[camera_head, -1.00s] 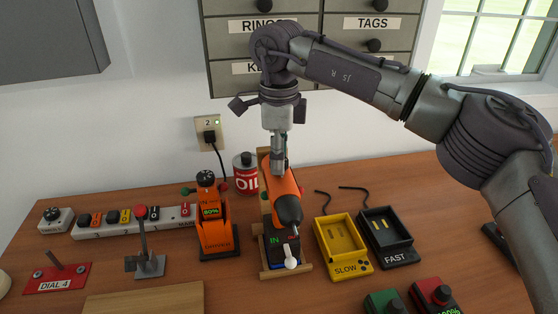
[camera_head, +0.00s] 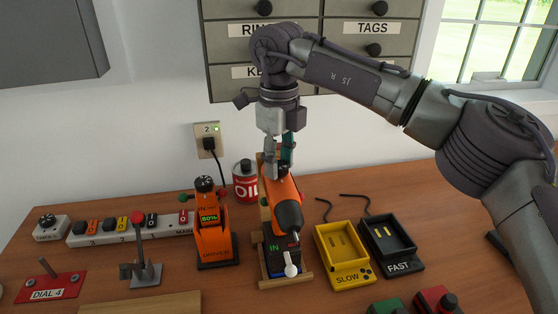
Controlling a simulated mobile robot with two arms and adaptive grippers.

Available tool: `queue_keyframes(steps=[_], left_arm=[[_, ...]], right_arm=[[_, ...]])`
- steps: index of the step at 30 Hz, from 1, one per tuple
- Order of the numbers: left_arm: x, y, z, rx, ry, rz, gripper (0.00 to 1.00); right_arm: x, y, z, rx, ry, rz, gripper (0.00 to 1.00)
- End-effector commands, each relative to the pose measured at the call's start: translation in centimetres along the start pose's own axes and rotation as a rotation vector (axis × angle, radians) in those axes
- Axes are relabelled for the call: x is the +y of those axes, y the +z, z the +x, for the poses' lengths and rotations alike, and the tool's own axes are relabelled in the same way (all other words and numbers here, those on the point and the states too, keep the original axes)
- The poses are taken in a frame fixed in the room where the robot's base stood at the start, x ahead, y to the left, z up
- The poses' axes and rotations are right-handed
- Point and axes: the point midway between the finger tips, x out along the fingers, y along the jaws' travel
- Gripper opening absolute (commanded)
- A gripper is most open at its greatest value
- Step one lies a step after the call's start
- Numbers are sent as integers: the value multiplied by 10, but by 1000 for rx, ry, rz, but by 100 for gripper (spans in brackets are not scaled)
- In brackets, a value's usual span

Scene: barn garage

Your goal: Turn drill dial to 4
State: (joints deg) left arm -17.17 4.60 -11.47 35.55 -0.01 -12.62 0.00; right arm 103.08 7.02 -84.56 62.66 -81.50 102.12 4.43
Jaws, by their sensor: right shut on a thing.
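The orange drill (camera_head: 285,194) with its black chuck sits tilted in a wooden cradle (camera_head: 265,283) in the middle of the table. My right gripper (camera_head: 278,172) comes down from above. It is shut on the dial at the drill's upper rear end. The fingers hide the dial, so I cannot read its setting. A red plate marked DIAL 4 (camera_head: 47,295) lies at the far left with a small lever on it. My left gripper is not in view.
The orange driver (camera_head: 213,240) stands left of the drill, with a red oil can (camera_head: 244,181) behind. The yellow SLOW tray (camera_head: 343,255) and black FAST tray (camera_head: 389,243) lie to the right.

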Motion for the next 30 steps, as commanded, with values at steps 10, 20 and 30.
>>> queue_keyframes(steps=[10, 20, 30], left_arm=[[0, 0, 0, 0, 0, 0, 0], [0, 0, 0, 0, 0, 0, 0], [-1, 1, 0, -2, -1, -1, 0]], right_arm=[[0, 0, -2, -4, -2, 2, 4], [0, 0, -1, -2, -1, 1, 64], [0, 1, -24, -4, -3, 2, 64]])
